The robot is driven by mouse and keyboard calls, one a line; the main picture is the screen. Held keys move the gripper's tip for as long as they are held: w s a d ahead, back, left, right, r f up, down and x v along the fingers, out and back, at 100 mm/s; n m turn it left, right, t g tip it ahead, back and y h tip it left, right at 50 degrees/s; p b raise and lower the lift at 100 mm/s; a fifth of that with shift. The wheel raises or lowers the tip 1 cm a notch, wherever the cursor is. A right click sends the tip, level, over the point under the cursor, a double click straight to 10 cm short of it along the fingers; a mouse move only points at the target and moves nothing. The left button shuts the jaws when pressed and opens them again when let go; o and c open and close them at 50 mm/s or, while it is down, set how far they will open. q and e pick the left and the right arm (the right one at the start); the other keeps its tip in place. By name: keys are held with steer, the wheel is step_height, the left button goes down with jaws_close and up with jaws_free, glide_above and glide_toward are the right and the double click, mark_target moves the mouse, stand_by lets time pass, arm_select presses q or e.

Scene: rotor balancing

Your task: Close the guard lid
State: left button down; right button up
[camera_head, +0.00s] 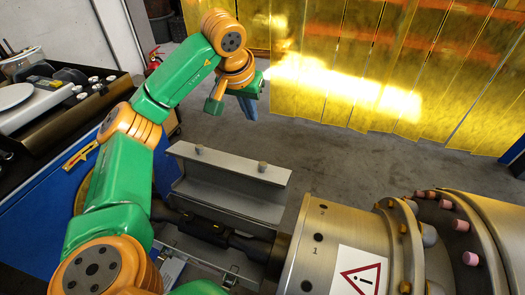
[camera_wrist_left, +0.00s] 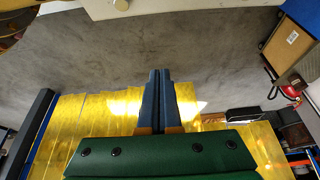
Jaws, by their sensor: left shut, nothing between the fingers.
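The guard lid (camera_head: 230,168) is a grey metal panel with two small knobs along its top. It stands raised at the far side of an open housing, and a dark shaft (camera_head: 205,228) shows below it. My left gripper (camera_head: 250,108) is beyond the lid, above the floor, apart from it and pointing down. In the left wrist view its blue fingers (camera_wrist_left: 159,75) are together with nothing between them. A pale panel edge with knobs (camera_wrist_left: 185,8), probably the lid, shows at the top of that view. My right gripper is out of view.
A large metal drum (camera_head: 325,245) with a warning label stands right of the housing, beside a flange with pink-tipped pegs. Yellow strip curtains (camera_head: 385,65) hang behind. A workbench (camera_head: 60,150) is at left. Grey floor beyond the lid is clear.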

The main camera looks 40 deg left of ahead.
arm_select(q)
step_height(320, 180, down, 13)
steer(key=b, duration=0.4)
steer(key=shift+s+r, duration=0.15)
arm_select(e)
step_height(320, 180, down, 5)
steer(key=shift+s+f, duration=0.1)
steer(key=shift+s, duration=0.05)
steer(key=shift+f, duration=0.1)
